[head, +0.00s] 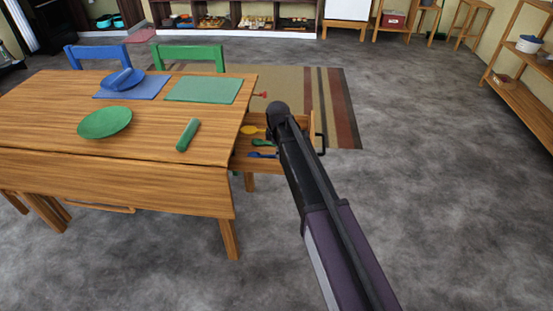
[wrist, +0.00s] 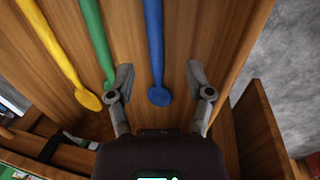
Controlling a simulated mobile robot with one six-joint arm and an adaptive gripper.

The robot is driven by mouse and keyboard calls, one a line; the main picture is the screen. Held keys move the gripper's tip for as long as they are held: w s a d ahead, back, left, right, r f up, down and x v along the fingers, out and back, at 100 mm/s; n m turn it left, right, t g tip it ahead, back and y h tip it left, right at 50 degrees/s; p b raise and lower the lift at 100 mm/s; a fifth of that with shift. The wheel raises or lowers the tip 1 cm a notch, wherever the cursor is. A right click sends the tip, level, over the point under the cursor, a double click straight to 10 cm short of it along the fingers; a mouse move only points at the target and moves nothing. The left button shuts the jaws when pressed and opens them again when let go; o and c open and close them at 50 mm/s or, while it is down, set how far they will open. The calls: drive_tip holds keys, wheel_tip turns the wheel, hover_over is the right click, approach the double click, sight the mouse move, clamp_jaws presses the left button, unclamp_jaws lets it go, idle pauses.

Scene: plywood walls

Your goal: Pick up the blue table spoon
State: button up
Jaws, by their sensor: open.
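The blue table spoon (wrist: 155,50) lies in an open wooden drawer, its rounded end toward the bottom of the wrist view. In the head view the blue spoon (head: 262,155) is the nearest of the spoons in the drawer (head: 303,127), partly hidden by my arm. My gripper (wrist: 160,74) is open and empty. Its two fingers appear on either side of the blue spoon's rounded end, apart from it. How far above the spoon they are I cannot tell. In the head view my arm hides the gripper.
A green spoon (wrist: 97,40) and a yellow spoon (wrist: 55,50) lie left of the blue one in the wrist view. The drawer's side wall (wrist: 240,60) rises on the right. The table (head: 40,110) holds a green plate (head: 105,122) and a green cylinder (head: 188,134). Floor right is clear.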

sight(273, 157)
drive_tip(key=shift+w+f+b, duration=0.25)
drive_tip(key=shift+f+b, duration=0.4)
drive_tip(key=shift+f, duration=0.1)
drive_tip(key=shift+w+f+b, duration=0.2)
drive_tip(key=shift+f+b, duration=0.5)
drive_tip(key=shift+w+f+b, duration=0.25)
drive_tip(key=shift+f+b, duration=0.4)
drive_tip(key=shift+f, duration=0.1)
drive_tip(key=shift+a, duration=0.1)
clamp_jaws()
